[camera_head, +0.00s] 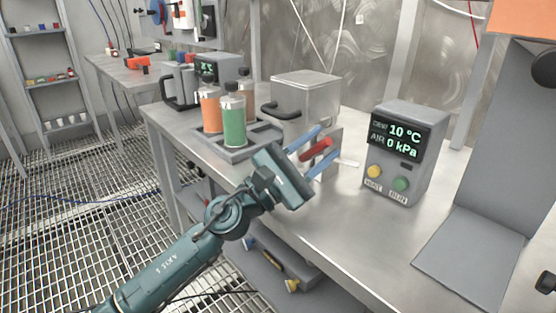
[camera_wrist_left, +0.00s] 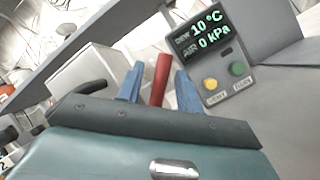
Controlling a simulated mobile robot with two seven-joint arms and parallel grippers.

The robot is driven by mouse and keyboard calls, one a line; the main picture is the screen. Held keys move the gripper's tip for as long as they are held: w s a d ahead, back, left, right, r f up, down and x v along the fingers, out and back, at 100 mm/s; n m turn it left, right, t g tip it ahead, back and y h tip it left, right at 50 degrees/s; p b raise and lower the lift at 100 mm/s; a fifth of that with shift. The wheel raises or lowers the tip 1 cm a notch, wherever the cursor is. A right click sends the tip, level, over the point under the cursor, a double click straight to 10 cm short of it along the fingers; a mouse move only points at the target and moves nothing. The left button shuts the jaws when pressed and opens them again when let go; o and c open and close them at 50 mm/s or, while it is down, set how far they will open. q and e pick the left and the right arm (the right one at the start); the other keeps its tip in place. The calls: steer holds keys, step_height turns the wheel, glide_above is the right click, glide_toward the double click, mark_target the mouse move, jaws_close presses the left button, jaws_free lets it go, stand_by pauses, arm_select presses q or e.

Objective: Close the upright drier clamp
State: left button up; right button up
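The clamp's red handle (camera_head: 316,149) stands at the near side of the steel drier box (camera_head: 304,100), whose lid is down. The handle also shows in the left wrist view (camera_wrist_left: 160,78), tilted slightly. My left gripper (camera_head: 314,152) is open, with one blue finger on each side of the red handle. In the left wrist view my left gripper (camera_wrist_left: 160,85) shows a narrow gap between the handle and each finger. The clamp's base and linkage are mostly hidden behind the fingers. My right gripper is not seen.
A grey control box (camera_head: 398,152) reading 10 °C and 0 kPa stands right of the drier. The bench (camera_head: 335,225) is clear in front. A tall grey panel stands at right.

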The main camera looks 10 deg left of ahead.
arm_select(q)
steer(key=s+a+b, duration=0.1)
steer(key=s+a, duration=0.8)
steer(key=shift+a+f, duration=0.2)
steer(key=shift+a, duration=0.05)
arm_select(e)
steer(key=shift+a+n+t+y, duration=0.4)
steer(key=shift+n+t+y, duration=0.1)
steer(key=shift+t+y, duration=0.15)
arm_select(q)
steer(key=shift+c, duration=0.2)
